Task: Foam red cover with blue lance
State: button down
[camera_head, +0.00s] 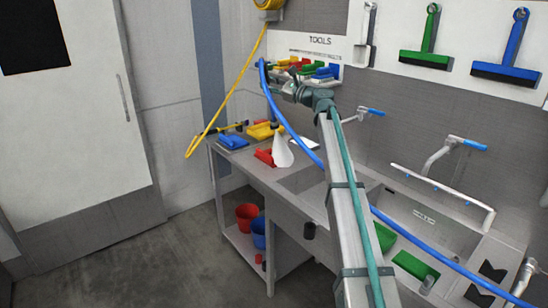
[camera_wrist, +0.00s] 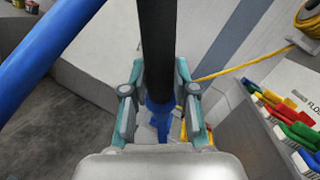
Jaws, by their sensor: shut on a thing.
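The red cover (camera_head: 264,156) lies on the bench, near its front edge. A white cone shape (camera_head: 283,152) stands beside it and partly overlaps its right side; I cannot tell whether it is foam spray or solid. My gripper (camera_head: 290,91) is up above the bench, behind and above the red cover. In the wrist view my gripper (camera_wrist: 160,98) is shut around the black shaft of the blue lance (camera_wrist: 157,45). The lance's blue part (camera_wrist: 158,112) shows beyond the fingers. The blue hose (camera_head: 310,153) arches up near my gripper. The lance's tip is not clear.
A blue cover (camera_head: 233,142) and a yellow cover (camera_head: 262,131) lie on the bench near the red one. A yellow hose (camera_head: 228,96) hangs at the left. Sinks with taps (camera_head: 463,143) line the right. Coloured tools sit on a wall rack (camera_wrist: 285,112). The floor at left is clear.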

jog(key=shift+s, duration=0.15)
dwell(0.3)
jog(key=shift+s+a, duration=0.2)
jog(key=shift+s, duration=0.05)
jog(key=shift+w+a, duration=0.1)
jog(key=shift+w, duration=0.05)
jog(key=w+a, duration=0.7)
jog(key=w, duration=0.3)
jog(key=shift+w+a+b, duration=0.25)
jog(key=shift+b, duration=0.05)
dwell(1.9)
dwell(0.7)
jog(key=c, duration=1.6)
grip_release()
jog(key=shift+c, duration=0.2)
